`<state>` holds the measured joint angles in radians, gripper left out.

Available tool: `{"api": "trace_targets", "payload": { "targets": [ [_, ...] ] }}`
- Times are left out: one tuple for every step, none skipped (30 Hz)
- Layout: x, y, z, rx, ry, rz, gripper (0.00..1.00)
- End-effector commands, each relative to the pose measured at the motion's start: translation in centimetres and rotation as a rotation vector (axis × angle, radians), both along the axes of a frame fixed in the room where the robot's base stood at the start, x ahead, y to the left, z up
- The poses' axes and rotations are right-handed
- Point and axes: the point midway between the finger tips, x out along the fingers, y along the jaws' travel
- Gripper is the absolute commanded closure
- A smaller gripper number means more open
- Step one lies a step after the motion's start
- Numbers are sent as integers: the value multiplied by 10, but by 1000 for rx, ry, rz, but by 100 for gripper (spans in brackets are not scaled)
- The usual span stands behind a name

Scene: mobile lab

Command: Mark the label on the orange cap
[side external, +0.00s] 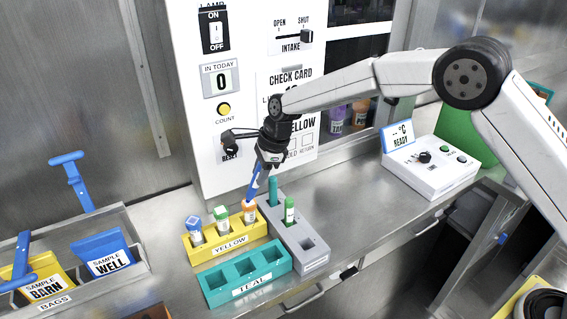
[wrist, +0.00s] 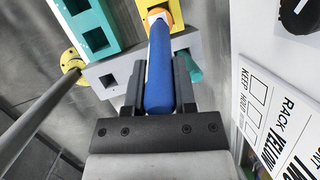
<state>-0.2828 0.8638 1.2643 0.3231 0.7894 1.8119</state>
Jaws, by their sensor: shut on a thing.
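My gripper (side external: 266,162) is shut on a blue marker (side external: 255,184), which points down and slightly left. Its lower end is at the orange cap (side external: 249,206) of a vial in the yellow rack (side external: 230,242); I cannot tell whether it touches. In the wrist view the marker (wrist: 159,75) lies between the two fingers (wrist: 158,62), and its far end overlaps the orange cap (wrist: 158,14). The label on the cap is hidden or too small to read. A blue-capped vial (side external: 194,225) and a green-capped vial (side external: 221,215) stand in the same rack.
A grey rack (side external: 308,262) to the right holds a teal marker (side external: 273,188) and a green marker (side external: 290,210). An empty teal rack (side external: 218,292) is in front. A panel (side external: 190,60) rises behind. A white console (side external: 430,165) stands at right; a bag tray (side external: 140,262) at left.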

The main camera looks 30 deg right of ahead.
Motion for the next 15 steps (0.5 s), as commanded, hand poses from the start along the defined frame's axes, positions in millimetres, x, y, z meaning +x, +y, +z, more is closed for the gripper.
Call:
{"api": "trace_targets", "payload": {
  "targets": [
    [-3, 0, -1, -1, 2, 0, 100],
    [0, 0, -1, -1, 1, 0, 100],
    [2, 0, -2, -1, 1, 0, 100],
    [4, 0, -2, -1, 2, 0, 100],
    [5, 0, -2, -1, 2, 0, 100],
    [7, 0, -2, -1, 1, 0, 100],
    [8, 0, -2, -1, 1, 0, 100],
    [10, 0, -2, -1, 1, 0, 100],
    [12, 0, -2, -1, 1, 0, 100],
    [13, 0, -2, -1, 1, 0, 100],
    [14, 0, -2, -1, 2, 0, 100],
    [16, 0, -2, -1, 2, 0, 100],
    [17, -1, -1, -1, 1, -1, 100],
    [19, -1, -1, -1, 1, -1, 100],
    [20, -1, -1, -1, 1, -1, 100]
  ]
}}
